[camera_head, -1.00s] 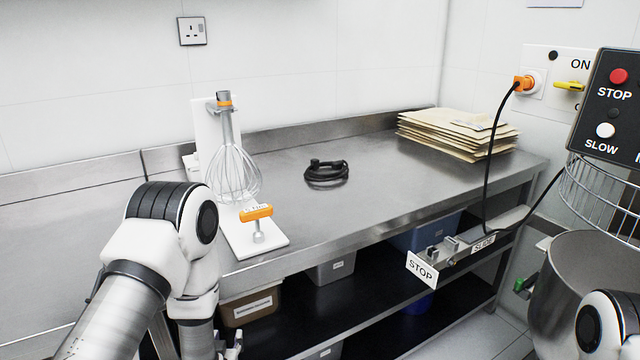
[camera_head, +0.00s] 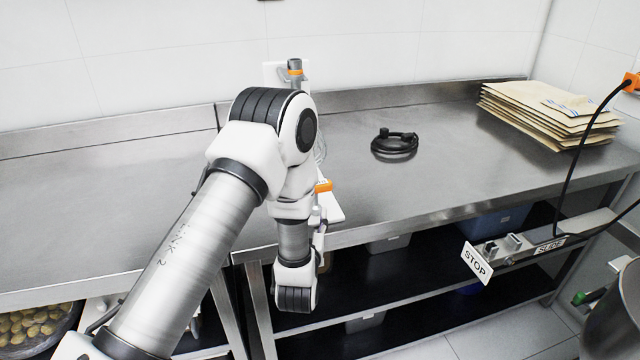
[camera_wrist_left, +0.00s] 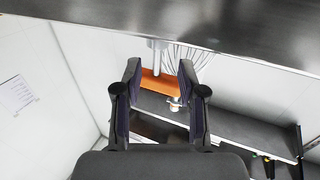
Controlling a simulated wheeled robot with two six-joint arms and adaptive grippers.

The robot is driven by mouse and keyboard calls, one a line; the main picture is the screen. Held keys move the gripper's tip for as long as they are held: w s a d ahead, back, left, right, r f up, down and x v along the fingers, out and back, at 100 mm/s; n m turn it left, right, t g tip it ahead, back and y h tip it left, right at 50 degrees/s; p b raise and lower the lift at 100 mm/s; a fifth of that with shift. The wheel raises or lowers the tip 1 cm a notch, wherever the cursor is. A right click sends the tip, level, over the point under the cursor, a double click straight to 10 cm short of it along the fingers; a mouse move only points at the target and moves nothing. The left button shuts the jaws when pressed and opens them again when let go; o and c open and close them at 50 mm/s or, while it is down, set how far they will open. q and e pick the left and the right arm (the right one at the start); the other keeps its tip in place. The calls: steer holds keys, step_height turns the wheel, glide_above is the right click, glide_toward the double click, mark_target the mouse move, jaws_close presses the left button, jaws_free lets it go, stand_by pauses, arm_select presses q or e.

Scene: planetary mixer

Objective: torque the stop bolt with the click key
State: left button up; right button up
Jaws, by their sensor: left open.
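The click key shows its orange handle (camera_head: 323,187) at the front of the white stand (camera_head: 337,208) on the steel bench; my left arm hides much of it. In the left wrist view, the orange handle (camera_wrist_left: 160,88) appears between the two dark fingers of my left gripper (camera_wrist_left: 160,68). The fingers are apart, and I cannot tell whether they touch the handle. In the head view, the arm mostly covers that gripper. The STOP plate (camera_head: 476,262) hangs at the end of the slide unit (camera_head: 515,246) at the bench's front right. I cannot make out the stop bolt.
A whisk (camera_head: 295,72) stands on the stand, mostly behind my arm. A coiled black cable (camera_head: 394,144) and a stack of paper sacks (camera_head: 550,115) lie farther right. The mixer bowl (camera_head: 612,315) is at the lower right edge.

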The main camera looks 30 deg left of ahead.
mark_target(324, 185)
arm_select(q)
steer(key=shift+w+a+r, duration=0.15)
steer(key=shift+w+r, duration=0.15)
steer(key=shift+r, duration=0.2)
steer(key=p+x, duration=0.2)
steer(key=x, duration=0.2)
steer(key=shift+w, duration=0.25)
steer(key=shift+w+a+f, duration=0.15)
steer(key=shift+w+f, duration=0.05)
steer(key=shift+w, duration=0.1)
steer(key=shift+s+r, duration=0.1)
steer(key=shift+s, duration=0.05)
jaws_close()
steer(key=shift+r, duration=0.15)
